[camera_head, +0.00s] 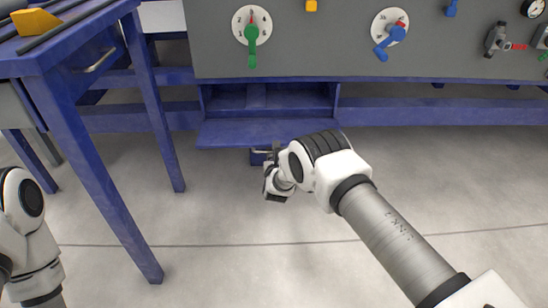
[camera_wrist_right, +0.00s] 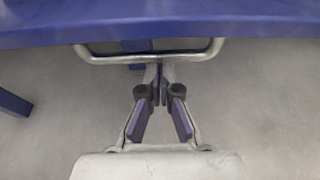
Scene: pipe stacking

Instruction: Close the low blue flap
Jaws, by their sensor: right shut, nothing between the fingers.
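The low blue flap (camera_head: 240,133) hangs open, lying out nearly level from the bottom of an open compartment under the grey panel. Its near edge (camera_wrist_right: 160,28) spans the top of the right wrist view, with a metal bar handle (camera_wrist_right: 100,57) below it. My right gripper (camera_head: 268,163) is below and in front of the flap's near edge. In the right wrist view its fingertips (camera_wrist_right: 158,76) are together and empty, close to the middle of the handle; whether they touch it I cannot tell. Of my left arm only links show at the left edge; its gripper is out of view.
A blue table (camera_head: 60,50) with a yellow block and dark bars stands at left, its legs reaching the floor. Above the flap, the grey panel (camera_head: 320,45) carries a green valve (camera_head: 251,33) and a blue valve (camera_head: 396,34). The floor in front is clear.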

